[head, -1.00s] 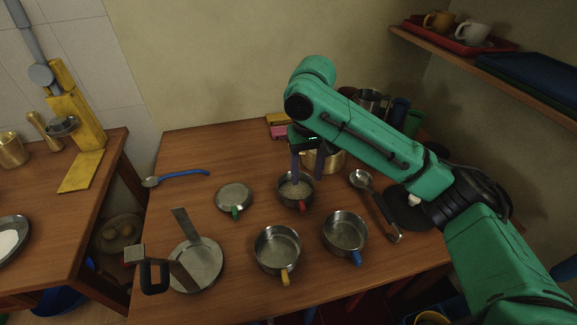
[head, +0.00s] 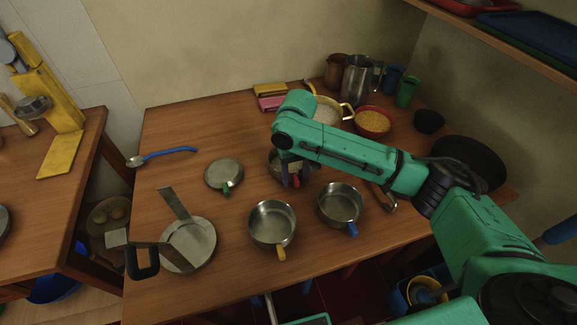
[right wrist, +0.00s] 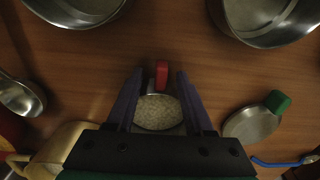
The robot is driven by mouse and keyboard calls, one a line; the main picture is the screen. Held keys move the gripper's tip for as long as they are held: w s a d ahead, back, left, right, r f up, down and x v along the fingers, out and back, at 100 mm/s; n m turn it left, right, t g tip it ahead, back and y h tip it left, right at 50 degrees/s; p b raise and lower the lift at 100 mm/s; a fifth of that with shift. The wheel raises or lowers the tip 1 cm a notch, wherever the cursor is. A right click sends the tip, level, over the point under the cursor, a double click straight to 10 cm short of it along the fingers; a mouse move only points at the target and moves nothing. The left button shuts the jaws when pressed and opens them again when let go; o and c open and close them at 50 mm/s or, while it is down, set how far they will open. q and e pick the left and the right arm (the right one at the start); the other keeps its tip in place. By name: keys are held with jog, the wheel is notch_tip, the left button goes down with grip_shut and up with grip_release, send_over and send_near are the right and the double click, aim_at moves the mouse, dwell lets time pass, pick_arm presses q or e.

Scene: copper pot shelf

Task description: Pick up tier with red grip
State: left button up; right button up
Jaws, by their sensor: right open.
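The tier with the red grip (right wrist: 158,112) is a small round metal bowl holding pale grains. Its red grip (right wrist: 162,74) lies between the fingertips of my right gripper (right wrist: 157,82) in the right wrist view. The fingers are open, one on each side of the grip, with a gap on both sides. My left gripper is not in view.
Tiers with yellow (head: 272,222) and blue (head: 339,203) grips stand in front, and a flat green-gripped piece (head: 223,173) at left. A metal frame with a black handle (head: 142,262) is at front left. Pots and cups (head: 357,78) crowd the back right.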

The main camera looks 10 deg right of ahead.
grip_shut()
jog(key=shift+r, duration=0.1)
